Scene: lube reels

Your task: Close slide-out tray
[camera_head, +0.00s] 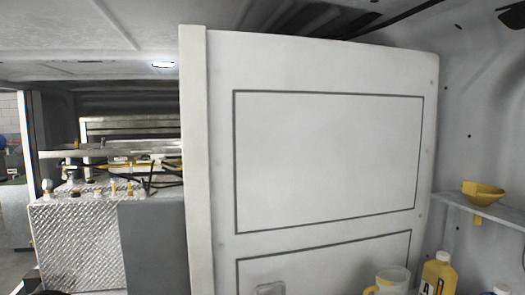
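I cannot tell for certain which part is the slide-out tray. A large white panel (330,65) stands upright across the middle and right, with two dark-outlined rectangles on its face. A recessed handle-like shape (270,288) shows at its bottom edge, cut off by the frame. To the left, a flat metal ledge (110,149) runs above a diamond-plate tank (75,245). Neither of my grippers is in view, so I cannot see where they are relative to these things.
At the lower right stand a yellow bottle (438,273) and a pale jug (392,280). A yellow funnel (482,193) sits in a narrow wall shelf (500,215). Fittings and dark hoses (150,178) lie on top of the tank. A low ceiling (75,25) is overhead.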

